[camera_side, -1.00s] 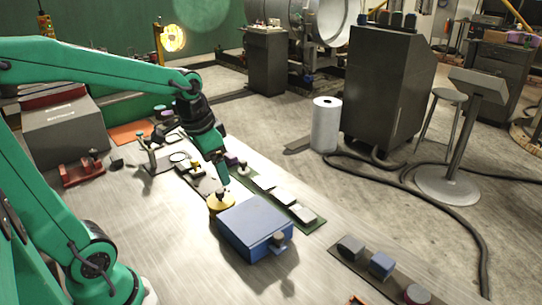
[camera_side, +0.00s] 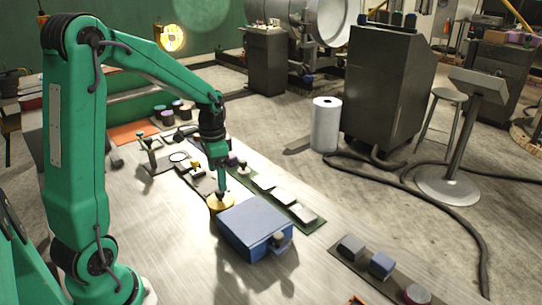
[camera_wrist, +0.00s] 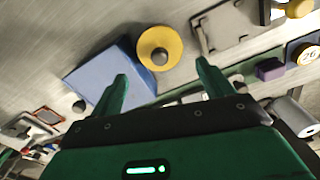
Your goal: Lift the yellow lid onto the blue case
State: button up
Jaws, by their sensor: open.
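The yellow lid (camera_side: 217,204) is a round disc with a dark knob on top. My gripper (camera_side: 221,187) is just above the lid in the side view. In the wrist view my gripper (camera_wrist: 160,75) has its two green fingers wide apart with nothing between them.
A green mat with white blocks (camera_side: 282,196) lies behind the case. A dark strip with several small parts (camera_side: 381,264) is at the front right. Small fixtures (camera_side: 150,150) stand to the left of the lid. Bare table lies in front of the case.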

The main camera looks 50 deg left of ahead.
aim_at(219, 193)
jog(key=shift+s+f, duration=0.1)
jog(key=shift+f, duration=3.8)
jog(key=c, duration=0.6)
